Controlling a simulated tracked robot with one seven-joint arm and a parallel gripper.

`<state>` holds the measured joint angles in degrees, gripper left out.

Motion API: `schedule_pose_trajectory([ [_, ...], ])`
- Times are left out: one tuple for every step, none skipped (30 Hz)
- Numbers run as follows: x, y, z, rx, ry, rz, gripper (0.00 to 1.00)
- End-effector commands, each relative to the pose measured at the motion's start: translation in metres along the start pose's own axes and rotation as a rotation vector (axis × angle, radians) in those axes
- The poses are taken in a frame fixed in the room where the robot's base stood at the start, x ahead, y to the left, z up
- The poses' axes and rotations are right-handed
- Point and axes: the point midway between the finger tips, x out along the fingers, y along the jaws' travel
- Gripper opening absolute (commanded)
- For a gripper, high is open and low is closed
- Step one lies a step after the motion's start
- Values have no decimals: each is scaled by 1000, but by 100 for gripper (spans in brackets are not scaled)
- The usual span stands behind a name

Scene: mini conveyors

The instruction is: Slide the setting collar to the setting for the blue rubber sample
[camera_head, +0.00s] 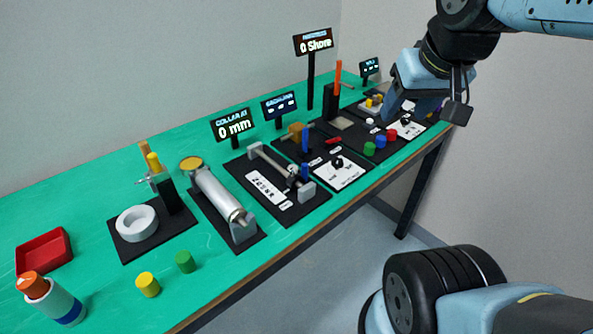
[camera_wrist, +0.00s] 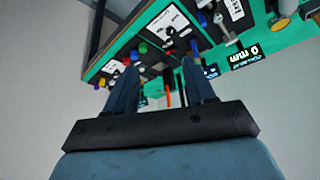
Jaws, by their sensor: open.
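The setting collar (camera_head: 292,182) looks like a dark ring with a blue upright part, near the front end of a rail (camera_head: 270,160) held between two grey end blocks. A screen (camera_head: 232,124) behind it reads "COLLAR AT 0 mm". A small blue cylinder (camera_head: 380,141), perhaps the blue rubber sample, stands between a green and a red one farther along the table. My gripper (camera_wrist: 158,63) is open and empty in the wrist view. In the head view my wrist is high at the upper right, above the table's far end and apart from the collar.
The green table (camera_head: 90,225) carries several black stations with upright screens and posts. A roller device (camera_head: 215,195) stands left of the rail. A red tray (camera_head: 44,252), a white ring (camera_head: 137,223) and loose yellow and green cylinders lie at the near left. The air above the rail is clear.

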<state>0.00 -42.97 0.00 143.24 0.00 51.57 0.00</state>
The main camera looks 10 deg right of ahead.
Motion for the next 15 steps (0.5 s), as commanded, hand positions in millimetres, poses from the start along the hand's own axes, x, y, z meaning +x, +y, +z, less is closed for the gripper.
schedule_pose_trajectory([
  [0, 0, 0, 0, 0, 0, 54],
  [0, 0, 0, 0, 0, 0, 54],
  [0, 0, 0, 0, 0, 0, 53],
  [0, 0, 0, 0, 0, 0, 50],
  [0, 0, 0, 1, -1, -1, 47],
  [0, 0, -2, 5, -4, -2, 46],
  [1, -1, -3, 11, -8, -3, 46],
  [2, -2, -4, 18, -14, -6, 46],
  [5, -3, -7, 31, -26, -10, 46],
  [7, -4, -10, 44, -37, -14, 46],
  [10, -5, -13, 60, -50, -18, 46],
  [14, -7, -18, 83, -69, -24, 46],
  [18, -9, -22, 104, -86, -29, 46],
  [22, -11, -26, 125, -102, -34, 46],
  [27, -13, -31, 154, -126, -40, 46],
])
